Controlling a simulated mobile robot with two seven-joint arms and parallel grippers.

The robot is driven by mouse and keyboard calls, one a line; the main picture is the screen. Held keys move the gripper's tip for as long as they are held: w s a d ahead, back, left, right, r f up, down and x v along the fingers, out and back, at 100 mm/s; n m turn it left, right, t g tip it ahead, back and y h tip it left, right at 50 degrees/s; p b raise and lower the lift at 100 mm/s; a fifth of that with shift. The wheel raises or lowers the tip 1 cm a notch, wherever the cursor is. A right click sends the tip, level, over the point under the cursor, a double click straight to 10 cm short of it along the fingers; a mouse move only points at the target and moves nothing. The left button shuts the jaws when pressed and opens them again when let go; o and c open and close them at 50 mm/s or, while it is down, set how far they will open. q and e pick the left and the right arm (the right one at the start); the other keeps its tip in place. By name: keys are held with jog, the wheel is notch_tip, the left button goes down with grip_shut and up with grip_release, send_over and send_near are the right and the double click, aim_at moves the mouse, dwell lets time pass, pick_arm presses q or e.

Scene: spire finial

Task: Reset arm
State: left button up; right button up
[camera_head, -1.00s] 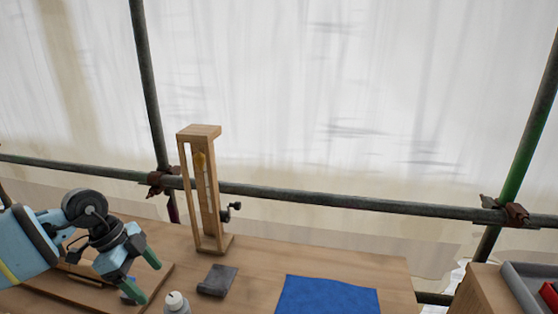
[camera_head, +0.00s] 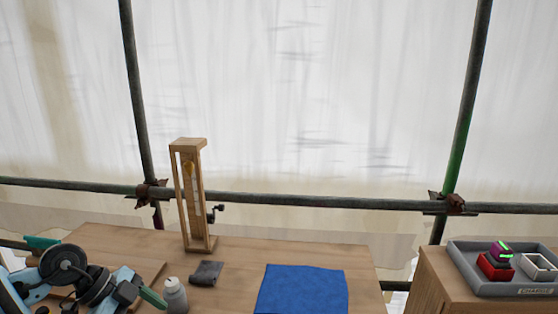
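My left gripper (camera_head: 147,300) is at the lower left, low over the workbench (camera_head: 235,295). One green fingertip shows just left of a grey-white bottle (camera_head: 175,295). The rest of the fingers is cut off by the lower edge or hidden, so I cannot tell how far it is open or whether it holds anything. My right gripper is not in view.
A grey tray (camera_head: 470,277) marked CHARGE, with a red holder (camera_head: 496,268) and a white one (camera_head: 539,266), sits on a wooden cabinet (camera_head: 436,285) at right. Scaffold pipes (camera_head: 330,202) run behind.

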pick_arm(q)
jog(key=s+d+r+n+t+h, duration=0.1)
jog(key=d+r+n+t+h, duration=0.3)
jog(key=d+t+h, duration=0.95)
jog(key=s+a+f+n+g+y, duration=0.1)
jog(key=s+a+f+n+y, duration=0.3)
jog(key=f+n+y, duration=0.45)
jog(key=s+a+f+n+g+y, duration=0.1)
jog(key=s+a+f+n+y, duration=0.4)
jog(key=y, duration=0.7)
jog(key=s+f+m+g, duration=0.1)
jog(key=s+f+g, duration=0.5)
jog(key=s, duration=0.6)
jog(key=s+f+m+g, duration=0.1)
jog(key=s+f+g, duration=0.45)
jog(key=s, duration=0.75)
jog(key=w+d+f+t+h, duration=0.1)
jog(key=w+d+f+t, duration=0.1)
jog(key=w+f+t, duration=0.5)
jog(key=shift+f+h+p, duration=0.3)
jog(key=shift+f+h, duration=0.1)
jog(key=shift+f, duration=0.25)
jog(key=shift+d, duration=0.1)
